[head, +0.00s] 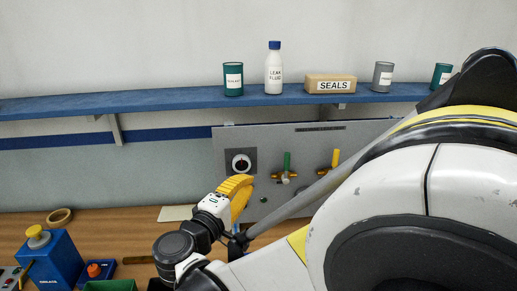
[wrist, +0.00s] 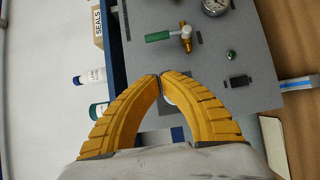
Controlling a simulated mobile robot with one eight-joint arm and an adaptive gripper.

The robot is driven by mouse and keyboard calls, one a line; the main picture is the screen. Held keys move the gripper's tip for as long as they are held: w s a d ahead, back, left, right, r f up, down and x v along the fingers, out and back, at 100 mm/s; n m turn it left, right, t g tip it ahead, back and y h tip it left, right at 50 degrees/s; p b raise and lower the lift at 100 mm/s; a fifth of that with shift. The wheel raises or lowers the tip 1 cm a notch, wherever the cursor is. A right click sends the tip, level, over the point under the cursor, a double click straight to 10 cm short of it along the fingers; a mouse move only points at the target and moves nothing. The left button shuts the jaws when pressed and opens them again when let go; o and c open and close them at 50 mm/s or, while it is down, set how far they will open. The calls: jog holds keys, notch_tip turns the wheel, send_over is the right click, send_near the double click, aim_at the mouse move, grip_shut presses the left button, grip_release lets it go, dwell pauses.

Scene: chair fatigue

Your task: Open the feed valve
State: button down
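A grey panel (head: 300,139) on the wall carries a green-handled valve (head: 287,161) and a yellow-handled valve (head: 335,158), both handles pointing up and both on brass bodies. I cannot read which one is the feed valve. Left of them is a round white dial on a dark square plate (head: 241,162). My gripper (head: 240,187) is in front of the panel, below the dial. In the wrist view the green handle (wrist: 158,37) lies beyond the fingertips, apart from them. My gripper's yellow fingers (wrist: 159,76) meet at the tips with nothing seen between them; they partly hide the dial.
A blue shelf (head: 180,100) above the panel holds cans, a white bottle (head: 274,72) and a SEALS box (head: 330,84). The wooden bench (head: 110,222) below carries a tape roll (head: 59,216) and a blue box with a yellow button (head: 57,262). My arm hides the panel's right side.

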aim_at(287, 167)
jog(key=shift+a+r, duration=0.1)
jog(key=shift+a, duration=0.1)
jog(key=shift+s+d+b+x, duration=0.25)
jog(key=shift+d+b+x, duration=0.15)
jog(key=shift+x, duration=1.75)
jog(key=shift+s+d+b+x, duration=0.25)
jog(key=shift+d+b+x, duration=0.15)
jog(key=shift+x, duration=1.75)
jog(key=shift+s+d+b+x, duration=0.25)
jog(key=shift+d+b+x, duration=0.15)
jog(key=shift+x, duration=1.7)
jog(key=shift+d+r, duration=0.1)
jog(key=shift+r, duration=0.15)
jog(key=shift+d+m+p, duration=0.15)
jog(key=shift+m+p, duration=0.15)
jog(key=shift+p, duration=0.1)
